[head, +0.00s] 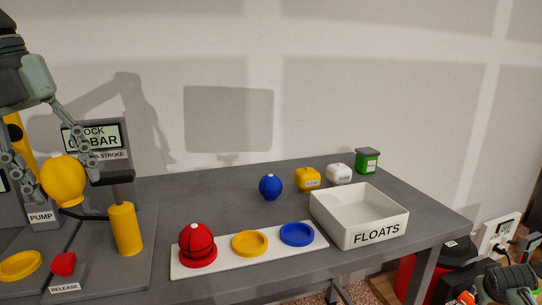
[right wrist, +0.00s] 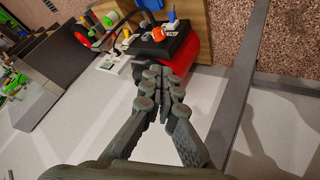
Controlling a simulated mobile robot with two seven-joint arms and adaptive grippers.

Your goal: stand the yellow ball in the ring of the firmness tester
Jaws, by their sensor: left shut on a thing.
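The yellow ball (head: 63,181) is held off the bench between the fingers of my left gripper (head: 50,160), at the left of the head view. A yellow ring (head: 20,265) lies on the tester's base at front left. My right gripper (right wrist: 162,88) has its fingertips together, nothing between them.
A white tray (head: 220,266) holds a red ball (head: 196,240) on a red ring, an empty yellow ring (head: 250,243) and a blue ring (head: 297,234). Behind are a blue ball (head: 270,187), small labelled blocks and a green tub (head: 367,160). A white FLOATS box (head: 376,234) stands right.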

